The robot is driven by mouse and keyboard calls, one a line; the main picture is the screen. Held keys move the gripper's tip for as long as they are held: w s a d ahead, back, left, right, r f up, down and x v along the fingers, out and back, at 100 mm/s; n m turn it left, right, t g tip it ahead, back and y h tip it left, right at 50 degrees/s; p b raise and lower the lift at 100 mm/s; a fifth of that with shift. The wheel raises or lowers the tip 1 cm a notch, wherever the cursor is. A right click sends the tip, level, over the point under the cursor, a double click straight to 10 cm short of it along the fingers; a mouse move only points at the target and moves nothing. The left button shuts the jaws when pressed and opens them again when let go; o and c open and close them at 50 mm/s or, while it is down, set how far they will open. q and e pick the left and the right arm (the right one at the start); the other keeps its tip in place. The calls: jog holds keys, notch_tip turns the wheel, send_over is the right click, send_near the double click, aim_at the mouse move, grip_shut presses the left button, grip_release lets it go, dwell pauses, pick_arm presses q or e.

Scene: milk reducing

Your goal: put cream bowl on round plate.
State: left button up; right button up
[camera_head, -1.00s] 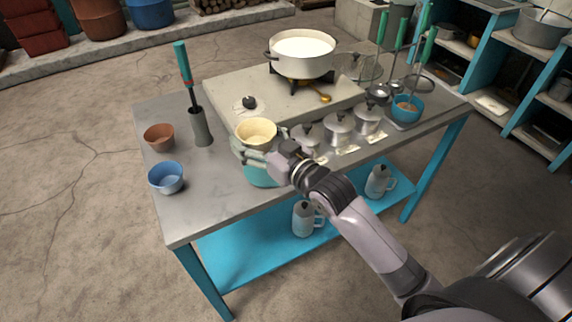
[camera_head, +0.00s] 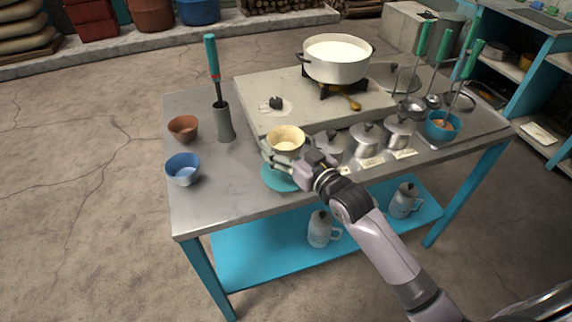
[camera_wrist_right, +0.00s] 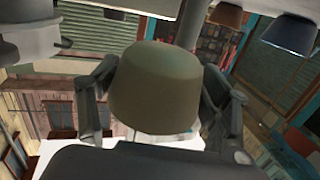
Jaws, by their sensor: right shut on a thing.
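The cream bowl (camera_head: 286,139) is upright between the fingers of my right gripper (camera_head: 280,152) in the head view. In the right wrist view the bowl (camera_wrist_right: 155,88) shows dark, with a finger of the right gripper (camera_wrist_right: 155,100) on each side of it. The teal round plate (camera_head: 277,178) lies on the metal table directly below the bowl and gripper. The gripper and bowl cover part of the plate. I cannot tell from this view whether the bowl touches the plate. My left gripper does not show.
A blue bowl (camera_head: 183,169) and a brown bowl (camera_head: 183,128) stand at the left of the table (camera_head: 215,198). A grey holder (camera_head: 224,122) with a teal-handled tool is behind. Lidded metal pots (camera_head: 364,139) stand to the right, and a white pot (camera_head: 338,60) sits on the stove.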

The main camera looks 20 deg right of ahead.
notch_tip(320, 180, down, 6)
jog(key=shift+f+b, duration=0.25)
jog(key=shift+b, duration=0.1)
jog(key=shift+f, duration=0.15)
jog(key=o, duration=1.2)
jog(key=v, duration=1.2)
